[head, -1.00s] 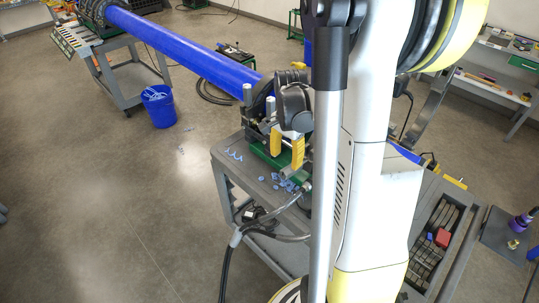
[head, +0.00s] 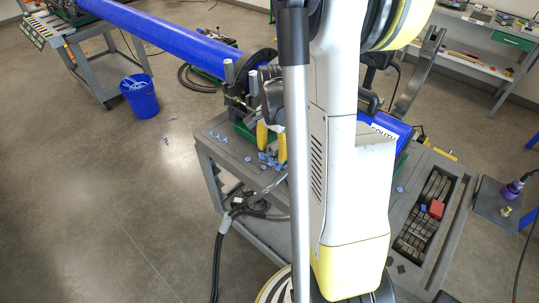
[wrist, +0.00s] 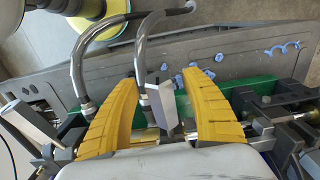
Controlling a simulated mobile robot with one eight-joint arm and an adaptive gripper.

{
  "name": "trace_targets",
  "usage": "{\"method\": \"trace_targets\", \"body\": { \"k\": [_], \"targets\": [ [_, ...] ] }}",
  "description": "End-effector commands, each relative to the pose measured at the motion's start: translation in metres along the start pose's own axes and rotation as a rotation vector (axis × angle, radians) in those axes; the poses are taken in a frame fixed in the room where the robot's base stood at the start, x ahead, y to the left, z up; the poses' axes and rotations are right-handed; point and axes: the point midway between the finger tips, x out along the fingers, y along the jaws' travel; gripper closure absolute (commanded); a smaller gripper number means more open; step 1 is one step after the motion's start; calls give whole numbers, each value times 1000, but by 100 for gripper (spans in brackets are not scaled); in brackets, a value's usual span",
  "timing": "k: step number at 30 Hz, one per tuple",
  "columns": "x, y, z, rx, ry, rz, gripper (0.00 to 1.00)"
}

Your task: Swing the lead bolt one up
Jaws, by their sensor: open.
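The clamp with upright grey bolts (head: 229,72) stands on the cart around the end of the blue pipe. I cannot tell which bolt is lead bolt one. My gripper (head: 272,130) hangs at the clamp's near side in the head view, its yellow fingers pointing down. In the wrist view my gripper (wrist: 155,82) has its fingers wide apart. A slanted grey block (wrist: 180,117) and a hose end (wrist: 157,102) show between the fingers; I see no grip on either. Another grey block (wrist: 32,120) is left of the fingers. My arm hides part of the clamp.
The blue pipe (head: 170,32) runs to a far cart (head: 95,65). Blue shavings (head: 268,160) litter the cart top (head: 215,140). Hoses (head: 240,212) loop at its near side. A blue bucket (head: 140,97) stands on open floor. A tool tray (head: 425,215) is at right.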

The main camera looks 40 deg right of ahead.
Motion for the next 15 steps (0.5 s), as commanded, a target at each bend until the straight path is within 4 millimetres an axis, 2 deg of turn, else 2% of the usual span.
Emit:
{"method": "trace_targets", "body": {
  "k": [3, 7, 15],
  "targets": [
    [-1, 0, 0, 0, 0, 0, 45],
    [-1, 0, 0, 0, 0, 0, 82],
    [-4, 0, 0, 0, 0, 0, 82]
  ]
}}
